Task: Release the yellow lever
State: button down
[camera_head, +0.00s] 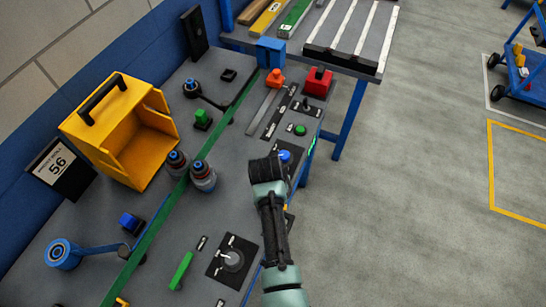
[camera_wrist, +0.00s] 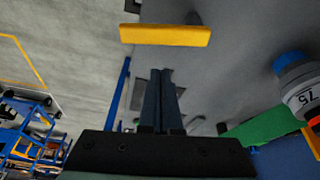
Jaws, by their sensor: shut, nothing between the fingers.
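The yellow lever (camera_wrist: 165,35) shows in the wrist view as a bar lying across the top of the picture, with a dark part behind it. My gripper (camera_wrist: 162,72) is shut and empty, its two dark fingers side by side and pointing towards the bar. A gap shows between the fingertips and the bar in the picture; its depth is hard to tell. In the head view my arm reaches over the right edge of the grey panel (camera_head: 225,205) and hides the fingers.
A blue button (camera_head: 285,156) sits near my wrist. A yellow open box (camera_head: 118,130), a green lever (camera_head: 181,270) and a dial plate (camera_head: 232,260) stand on the panel. A numbered grey knob (camera_wrist: 298,80) is at right in the wrist view.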

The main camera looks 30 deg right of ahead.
jog(key=shift+w+d+r, duration=0.1)
jog(key=shift+w+r, duration=0.15)
jog(key=shift+r, duration=0.75)
jog(key=v, duration=0.8)
jog(key=shift+s, duration=0.4)
jog(key=shift+f, duration=0.2)
